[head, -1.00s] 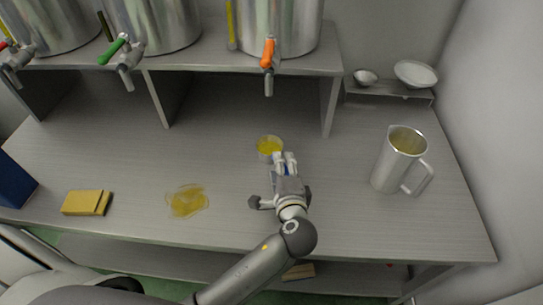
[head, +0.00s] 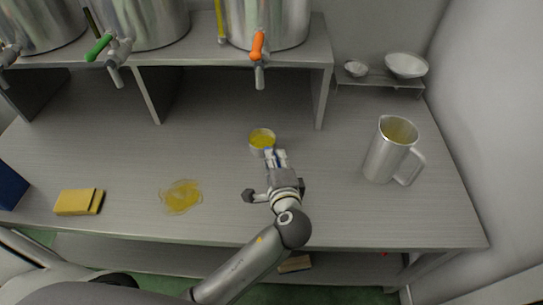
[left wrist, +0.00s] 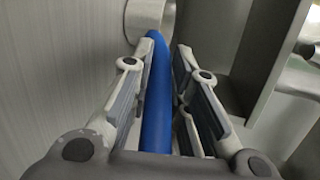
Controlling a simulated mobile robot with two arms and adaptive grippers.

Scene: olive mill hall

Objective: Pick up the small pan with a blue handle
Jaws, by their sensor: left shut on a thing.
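The small pan (head: 256,145) stands on the grey worktop, with yellow liquid inside. In the left wrist view its pale round side (left wrist: 144,18) shows at the top, cut off by the frame edge. Its blue handle (left wrist: 157,100) runs between the fingers of my left gripper (left wrist: 163,60). In the head view my left gripper (head: 275,157) is just in front of the pan and shut on the handle, which it mostly hides. I cannot tell whether the pan is clear of the worktop. My right gripper is not in view.
A metal jug (head: 390,150) stands to the right. A yellow sponge (head: 78,202) and a yellow spill (head: 181,196) lie to the left, by a dark blue box (head: 10,187). Steel tanks with taps, one orange (head: 258,45), overhang the back. Two bowls (head: 406,66) sit on a small shelf.

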